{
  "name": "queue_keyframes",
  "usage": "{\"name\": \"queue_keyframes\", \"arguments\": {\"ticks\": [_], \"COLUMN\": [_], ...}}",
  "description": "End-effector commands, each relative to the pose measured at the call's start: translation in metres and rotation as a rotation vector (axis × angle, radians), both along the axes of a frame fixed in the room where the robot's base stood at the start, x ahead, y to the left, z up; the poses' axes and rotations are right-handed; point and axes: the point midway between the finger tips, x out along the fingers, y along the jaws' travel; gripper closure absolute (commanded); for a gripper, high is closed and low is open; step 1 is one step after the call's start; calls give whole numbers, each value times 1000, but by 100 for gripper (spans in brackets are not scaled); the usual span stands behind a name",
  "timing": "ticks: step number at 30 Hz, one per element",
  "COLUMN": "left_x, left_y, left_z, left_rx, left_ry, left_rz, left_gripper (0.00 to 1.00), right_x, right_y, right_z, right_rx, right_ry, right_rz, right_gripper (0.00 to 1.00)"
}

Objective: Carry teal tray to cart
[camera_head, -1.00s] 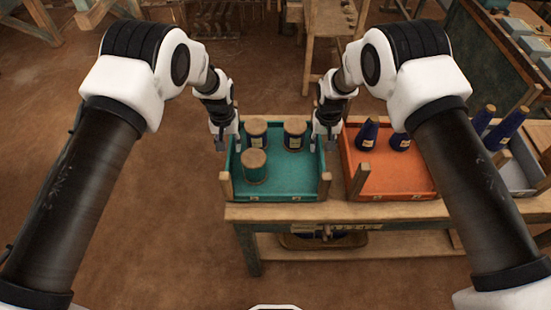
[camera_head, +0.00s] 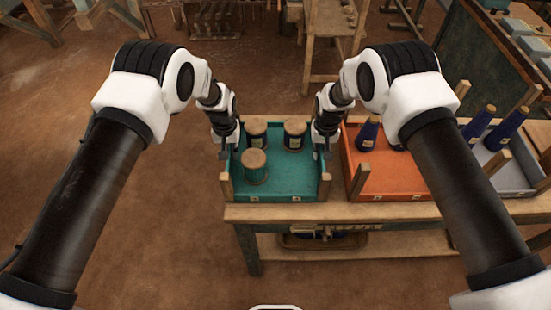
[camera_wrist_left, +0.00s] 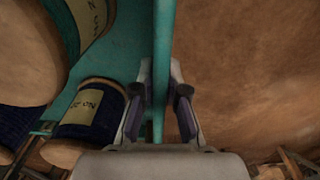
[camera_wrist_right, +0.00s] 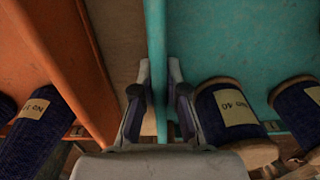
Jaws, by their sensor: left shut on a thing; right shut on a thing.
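The teal tray (camera_head: 290,186) sits at the left end of the wooden bench, with three wood-topped spools (camera_head: 254,165) standing in it. My left gripper (camera_head: 228,152) is shut on the tray's left wall; in the left wrist view that teal wall (camera_wrist_left: 160,70) runs between the fingers. My right gripper (camera_head: 322,148) is shut on the tray's right wall; in the right wrist view the wall (camera_wrist_right: 156,50) passes between the fingers, with labelled spools (camera_wrist_right: 228,108) beside it. No cart can be identified for certain in these views.
An orange tray (camera_head: 390,182) with dark blue cones stands just right of the teal tray, and a grey tray (camera_head: 508,172) is further right. The bench (camera_head: 400,212) carries them all. Brown floor (camera_head: 150,220) is open to the left. Wooden frames stand behind.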

Motion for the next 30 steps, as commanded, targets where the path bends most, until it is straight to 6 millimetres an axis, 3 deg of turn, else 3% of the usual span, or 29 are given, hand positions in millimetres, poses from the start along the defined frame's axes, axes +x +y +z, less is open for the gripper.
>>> {"name": "queue_keyframes", "arguments": {"ticks": [5,17,30], "left_x": [0,0,0], "left_y": [0,0,0], "left_z": [6,51,51], "left_rx": [0,0,0], "left_ry": [-1,-1,-1], "left_rz": [0,0,0], "left_gripper": [100,100,100], "right_x": [0,0,0], "right_y": [0,0,0], "right_z": [6,51,51], "right_rx": [0,0,0], "right_ry": [-1,-1,-1], "right_rz": [0,0,0], "right_gripper": [100,100,100]}}
